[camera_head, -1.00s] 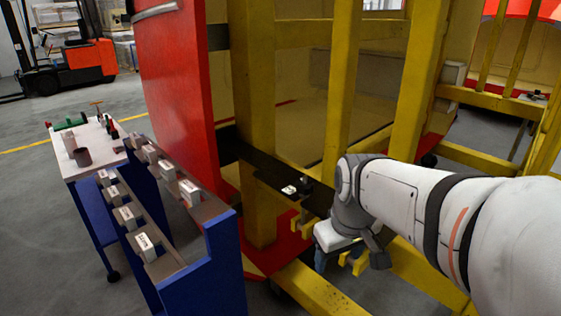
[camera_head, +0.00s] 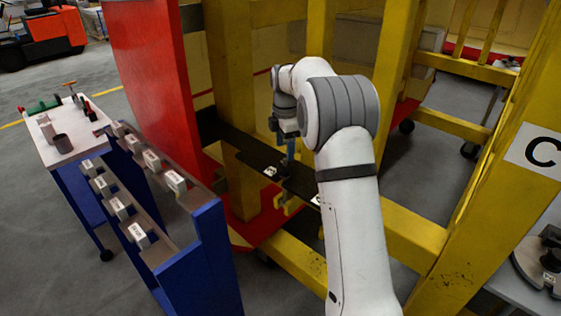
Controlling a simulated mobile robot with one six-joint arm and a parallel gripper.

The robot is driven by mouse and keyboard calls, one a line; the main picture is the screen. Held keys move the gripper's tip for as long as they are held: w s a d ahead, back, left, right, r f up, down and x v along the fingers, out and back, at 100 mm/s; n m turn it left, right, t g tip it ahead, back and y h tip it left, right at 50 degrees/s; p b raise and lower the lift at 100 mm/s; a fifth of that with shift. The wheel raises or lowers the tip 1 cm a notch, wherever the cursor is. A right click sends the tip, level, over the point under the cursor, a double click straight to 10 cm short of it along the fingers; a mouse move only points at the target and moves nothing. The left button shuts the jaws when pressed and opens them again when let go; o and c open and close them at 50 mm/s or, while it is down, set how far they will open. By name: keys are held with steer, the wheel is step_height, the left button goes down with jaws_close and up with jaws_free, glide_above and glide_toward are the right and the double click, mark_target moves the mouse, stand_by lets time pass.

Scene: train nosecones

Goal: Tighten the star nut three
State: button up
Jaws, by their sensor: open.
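My gripper (camera_head: 289,150) points down over the dark horizontal bar (camera_head: 240,146) between the yellow posts. Its blue fingers are small and partly hidden by my arm, and they sit just above or beside a small dark fitting (camera_head: 285,170) on the bar. I cannot tell if they touch it. Nothing is seen held.
Yellow frame posts (camera_head: 235,100) and a red panel (camera_head: 150,90) stand close to the bar. A blue rack (camera_head: 205,262) with several labelled blocks and a white-topped cart (camera_head: 85,148) stand at the left. A yellow post marked C (camera_head: 485,190) rises at the right.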

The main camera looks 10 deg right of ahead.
mark_target(285, 165)
steer(key=shift+f+p, duration=0.6)
steer(key=shift+f, duration=3)
steer(key=shift+c, duration=0.2)
